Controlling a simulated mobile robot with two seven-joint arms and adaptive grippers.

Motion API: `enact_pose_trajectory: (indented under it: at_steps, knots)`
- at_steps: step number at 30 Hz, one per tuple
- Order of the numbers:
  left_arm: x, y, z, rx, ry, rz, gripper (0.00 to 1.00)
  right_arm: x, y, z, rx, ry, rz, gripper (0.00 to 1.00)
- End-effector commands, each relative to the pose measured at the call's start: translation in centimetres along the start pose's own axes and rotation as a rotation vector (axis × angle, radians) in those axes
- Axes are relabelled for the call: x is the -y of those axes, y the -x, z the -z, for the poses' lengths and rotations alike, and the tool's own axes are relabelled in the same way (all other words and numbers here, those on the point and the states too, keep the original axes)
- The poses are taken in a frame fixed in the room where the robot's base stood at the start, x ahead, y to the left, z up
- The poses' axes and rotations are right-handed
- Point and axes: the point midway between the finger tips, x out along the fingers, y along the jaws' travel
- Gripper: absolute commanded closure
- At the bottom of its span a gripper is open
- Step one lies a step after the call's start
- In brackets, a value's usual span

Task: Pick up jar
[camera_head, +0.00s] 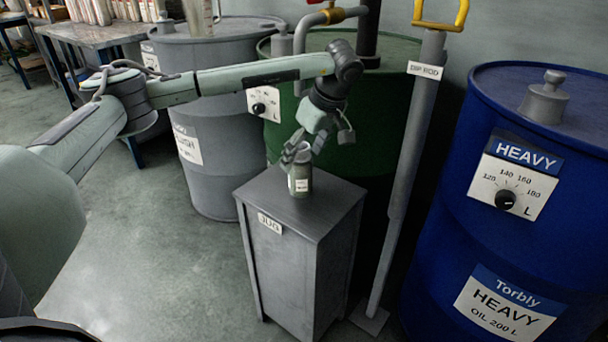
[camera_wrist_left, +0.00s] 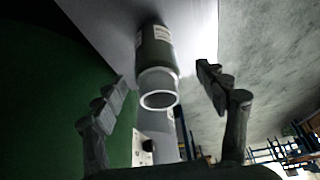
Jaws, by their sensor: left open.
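The jar (camera_head: 300,180) is a small dark grey-green container with a pale label and a lighter neck. It stands upright on top of a grey metal cabinet (camera_head: 281,269). My left gripper (camera_head: 303,150) is just above the jar's upper part in the head view and partly covers its top. In the left wrist view my left gripper (camera_wrist_left: 168,88) is open, with one finger on each side. The jar (camera_wrist_left: 155,52) shows between and beyond the fingers, its open round mouth facing the camera. A gap shows on both sides of it. My right gripper is not in view.
A green drum (camera_head: 395,110) stands right behind the cabinet. A grey pole (camera_head: 408,160) rises close to its right side. A blue drum (camera_head: 435,250) stands at the right and a grey drum (camera_head: 215,135) behind left. The floor (camera_head: 150,250) left of the cabinet is clear.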

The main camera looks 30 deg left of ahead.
Motion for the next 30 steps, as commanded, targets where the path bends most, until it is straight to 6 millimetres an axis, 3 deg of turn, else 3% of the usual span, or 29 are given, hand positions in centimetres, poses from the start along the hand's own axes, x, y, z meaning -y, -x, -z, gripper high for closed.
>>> enact_pose_trajectory:
  at_steps: [9, 18, 30]
  knots:
    - [-0.2, -4.4, -0.3, 0.002, 0.001, 0.001, 0.27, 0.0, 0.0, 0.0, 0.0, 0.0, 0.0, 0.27]
    - [-0.3, -4.9, -0.3, 0.003, 0.001, -0.003, 0.27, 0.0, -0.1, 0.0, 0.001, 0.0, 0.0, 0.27]
    - [-0.3, -4.9, -0.4, 0.004, 0.0, -0.003, 0.76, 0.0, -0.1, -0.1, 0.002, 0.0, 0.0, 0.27]
